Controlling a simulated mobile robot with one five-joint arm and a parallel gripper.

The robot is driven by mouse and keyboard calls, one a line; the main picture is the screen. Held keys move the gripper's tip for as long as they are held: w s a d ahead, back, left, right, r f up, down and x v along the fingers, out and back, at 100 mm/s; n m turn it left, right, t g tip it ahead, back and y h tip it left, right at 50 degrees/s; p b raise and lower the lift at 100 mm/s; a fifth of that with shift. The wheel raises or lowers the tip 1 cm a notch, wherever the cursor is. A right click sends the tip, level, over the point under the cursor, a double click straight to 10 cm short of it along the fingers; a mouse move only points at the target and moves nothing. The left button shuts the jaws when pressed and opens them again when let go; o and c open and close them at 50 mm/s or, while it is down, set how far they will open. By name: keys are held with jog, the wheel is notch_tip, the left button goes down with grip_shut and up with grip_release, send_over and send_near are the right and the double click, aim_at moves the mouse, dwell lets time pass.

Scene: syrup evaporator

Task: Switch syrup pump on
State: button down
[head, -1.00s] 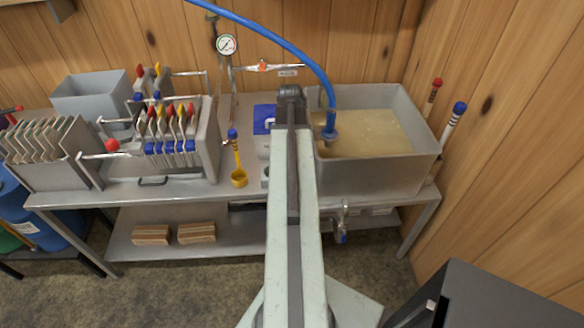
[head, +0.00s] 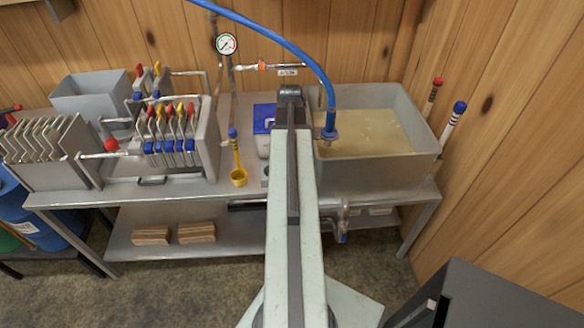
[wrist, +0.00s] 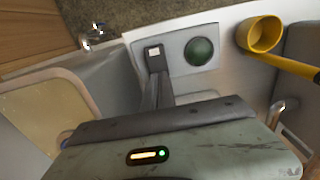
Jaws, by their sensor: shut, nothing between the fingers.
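A grey switch box (wrist: 177,55) with a round dark green button (wrist: 199,51) is in the wrist view, beside the tank. A small pale square (wrist: 153,51) shows on the box at the tip of my gripper. My gripper (wrist: 155,68) is shut and empty, its tip over the box, to the left of the green button. I cannot tell whether it touches the box. In the head view my arm hides my gripper and most of the box. The blue hose (head: 305,52) ends in the syrup in the grey tank (head: 375,174).
A filter press (head: 208,140) stands farther left, and a white tub with a blue lid (head: 264,117) behind. Two hydrometers stand right of the tank. A dark cabinet (head: 500,295) is at lower right.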

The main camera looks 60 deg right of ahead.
jog(key=shift+f+b, duration=0.9)
jog(key=shift+f, duration=0.05)
jog(key=shift+r, duration=0.1)
notch_tip(320, 180, up, 7)
jog(key=p, duration=0.7)
dwell(0.5)
jog(key=w+a+n, duration=0.3)
jog(key=w+a, duration=0.6)
jog(key=a, duration=0.2)
jog(key=w+a+n, duration=0.2)
jog(key=w+a, duration=0.7)
jog(key=a, duration=0.3)
jog(key=w+a+n, duration=0.1)
jog(key=a+n, duration=0.2)
jog(key=a, duration=1)
jog(key=w+a+n, duration=0.2)
jog(key=a, duration=1.1)
jog(key=shift+w+a+n, duration=0.25)
jog(key=shift+a+n, duration=0.1)
jog(key=shift+n, duration=0.05)
